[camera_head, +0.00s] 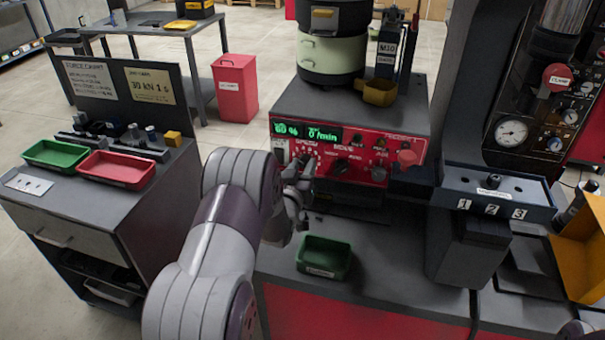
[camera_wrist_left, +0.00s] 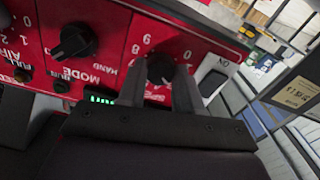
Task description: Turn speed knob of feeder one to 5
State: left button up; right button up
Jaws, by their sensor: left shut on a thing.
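The feeder control box (camera_head: 350,115) has a red front panel with a green-lit display (camera_head: 308,132); the small digits are hard to read. My left gripper (camera_head: 297,172) is at the left part of this panel, and my arm hides part of it. In the left wrist view, the black speed knob (camera_wrist_left: 160,68) sits between the two fingers of my left gripper (camera_wrist_left: 160,82), which is shut on it. The dial numbers appear upside down around the knob. The exact pointer setting cannot be read. My right gripper is not in view.
The mode knob (camera_wrist_left: 72,42) is beside the speed knob. A green tray (camera_head: 325,257) lies on the bench below the panel. A numbered 1-2-3 block (camera_head: 495,190) stands to the right.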

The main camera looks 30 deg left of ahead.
pick_arm(q)
jog(key=m+b, duration=0.2)
jog(key=m, duration=0.1)
jog(key=m+b, duration=0.1)
jog(key=shift+f+m, duration=0.25)
jog(key=shift+m, duration=0.05)
jog(key=m+b, duration=0.2)
jog(key=m, duration=0.1)
jog(key=shift+m+b, duration=0.3)
jog(key=m+b, duration=0.3)
jog(key=m, duration=0.1)
jog(key=shift+r+m+b, duration=0.15)
jog(key=shift+m+b, duration=0.4)
jog(key=shift+m, duration=0.25)
jog(key=o, duration=1)
jog(key=shift+r, duration=0.1)
jog(key=shift+o, duration=0.2)
jog(key=shift+s, duration=0.1)
